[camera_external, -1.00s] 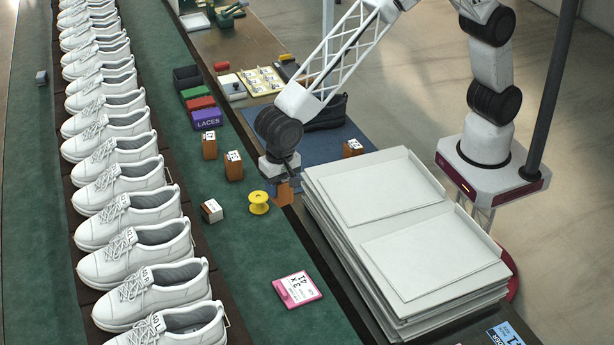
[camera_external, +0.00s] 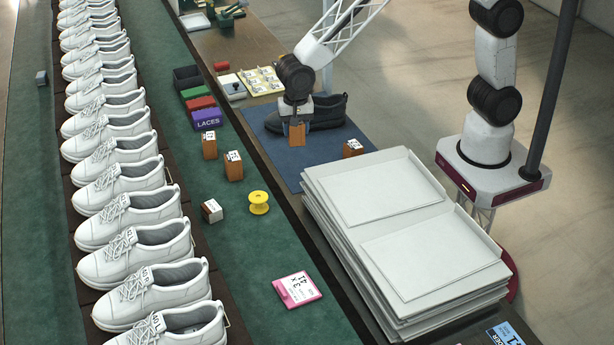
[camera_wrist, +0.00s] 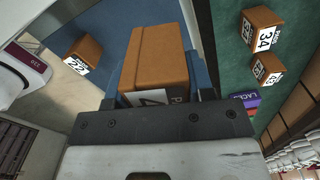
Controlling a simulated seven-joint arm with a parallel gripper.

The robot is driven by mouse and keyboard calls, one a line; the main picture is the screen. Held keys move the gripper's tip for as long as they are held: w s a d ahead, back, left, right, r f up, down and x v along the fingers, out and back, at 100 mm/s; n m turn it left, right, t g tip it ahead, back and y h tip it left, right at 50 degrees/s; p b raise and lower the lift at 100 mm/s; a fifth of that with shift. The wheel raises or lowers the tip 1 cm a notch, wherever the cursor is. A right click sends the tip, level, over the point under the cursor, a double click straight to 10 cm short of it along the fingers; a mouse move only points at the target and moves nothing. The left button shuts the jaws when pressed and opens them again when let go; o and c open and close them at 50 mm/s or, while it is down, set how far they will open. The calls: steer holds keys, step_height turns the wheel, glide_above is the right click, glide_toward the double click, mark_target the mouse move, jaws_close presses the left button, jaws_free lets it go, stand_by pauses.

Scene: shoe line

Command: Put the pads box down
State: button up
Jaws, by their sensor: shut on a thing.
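My gripper (camera_external: 297,120) is shut on a brown box with a white label, the pads box (camera_external: 297,135). In the wrist view the box (camera_wrist: 156,55) sits between the two fingers, its brown face towards the camera and its label partly hidden by the gripper. The box is upright over the blue mat (camera_external: 285,168), in front of the dark shoe (camera_external: 335,108). I cannot tell whether its bottom touches the mat.
Another brown box (camera_external: 353,149) stands on the mat's right side. Several similar boxes (camera_external: 233,167) stand on the green belt, with a yellow spool (camera_external: 259,202). A stack of white box lids (camera_external: 380,190) is in front. The mat's near left part is clear.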

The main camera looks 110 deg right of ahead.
steer(key=m, duration=0.2)
glide_above(308, 167)
steer(key=shift+a+f, duration=0.1)
steer(key=shift+f, duration=2.55)
steer(key=shift+f, duration=3.15)
steer(key=shift+f, duration=1.9)
